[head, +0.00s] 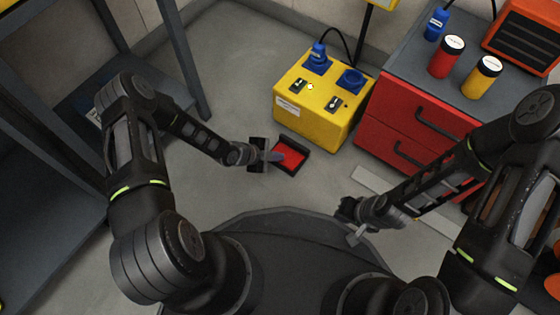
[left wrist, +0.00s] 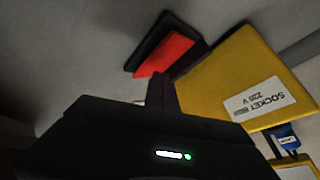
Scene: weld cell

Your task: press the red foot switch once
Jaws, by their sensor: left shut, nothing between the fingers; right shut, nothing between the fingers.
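The red foot switch (head: 291,157) lies on the grey floor, a red pedal in a black housing, left of and in front of the yellow socket box. My left gripper (head: 275,156) is shut and empty, its fingertips at the left edge of the red pedal in the head view. In the left wrist view the red pedal (left wrist: 166,54) shows just beyond the shut fingers (left wrist: 160,90). I cannot tell whether the fingertips touch it. My right gripper (head: 355,234) is shut and empty, low over my base at the right, well apart from the switch.
The yellow socket box (head: 318,105) stands close behind the switch and also shows in the left wrist view (left wrist: 225,75). A red drawer cabinet (head: 405,135) with cans on top stands at the right. A dark metal frame (head: 188,60) stands at the left. Floor left of the switch is clear.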

